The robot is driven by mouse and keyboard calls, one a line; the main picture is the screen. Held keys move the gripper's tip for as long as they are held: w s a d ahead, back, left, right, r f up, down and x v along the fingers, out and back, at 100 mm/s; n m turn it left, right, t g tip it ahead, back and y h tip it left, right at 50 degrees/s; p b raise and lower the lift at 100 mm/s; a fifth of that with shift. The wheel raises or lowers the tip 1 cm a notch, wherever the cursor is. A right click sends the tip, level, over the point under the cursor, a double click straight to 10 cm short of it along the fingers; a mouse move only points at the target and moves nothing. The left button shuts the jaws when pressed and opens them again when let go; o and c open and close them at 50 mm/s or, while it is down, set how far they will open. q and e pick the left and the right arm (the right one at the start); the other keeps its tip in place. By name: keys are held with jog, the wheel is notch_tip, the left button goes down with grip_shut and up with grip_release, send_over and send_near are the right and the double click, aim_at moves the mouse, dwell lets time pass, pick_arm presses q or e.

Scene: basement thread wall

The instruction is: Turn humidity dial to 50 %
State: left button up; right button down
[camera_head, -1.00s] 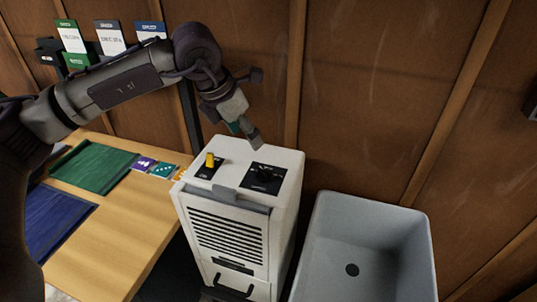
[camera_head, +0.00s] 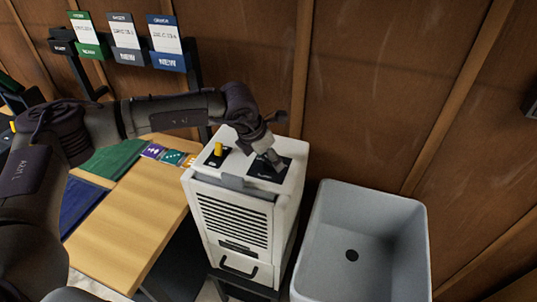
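A white dehumidifier (camera_head: 222,195) with a slatted front stands between the table and the grey sink. On its top are a yellow knob (camera_head: 218,149) on a black plate and, to the right, a second black panel (camera_head: 258,172). My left gripper (camera_head: 275,163) points down over this right panel, with its fingertips at or just above it. The gripper and wrist cover much of that panel, so the dial there and its setting are hidden. Whether the fingers are apart or closed is too small to tell. My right gripper is not in view.
A wooden table (camera_head: 140,215) with green and blue mats and small coloured cards lies left. A grey sink (camera_head: 330,255) stands right of the dehumidifier. Tags hang on stands (camera_head: 168,45) at the back before the brown panelled wall (camera_head: 385,80).

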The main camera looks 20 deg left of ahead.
pick_arm(q)
jog(key=c, duration=1.1)
jog(key=shift+a+f+m+h+b, duration=0.1)
jog(key=shift+f+m+h+b, duration=0.15)
jog(key=shift+m+b, duration=0.85)
jog(key=shift+c, duration=0.2)
jog(key=shift+w+m+g+h+b, duration=0.1)
jog(key=shift+m+g+h+b, duration=0.45)
jog(key=shift+m+b, duration=0.65)
jog(key=m+g+b, duration=0.1)
jog(key=m+b, duration=0.1)
jog(key=m, duration=0.1)
jog(key=shift+r, duration=0.15)
jog(key=shift+w+r+m+g+h+b, duration=0.15)
jog(key=shift+m+g+b, duration=0.3)
jog(key=shift+m, duration=0.6)
jog(key=shift+s+f+m+g+h+b, duration=0.15)
jog(key=shift+m+g+b, duration=0.25)
jog(key=shift+m, duration=0.65)
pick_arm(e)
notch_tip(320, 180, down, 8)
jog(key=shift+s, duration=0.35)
pick_arm(q)
jog(key=shift+w+r, duration=0.1)
jog(key=shift+r, duration=0.05)
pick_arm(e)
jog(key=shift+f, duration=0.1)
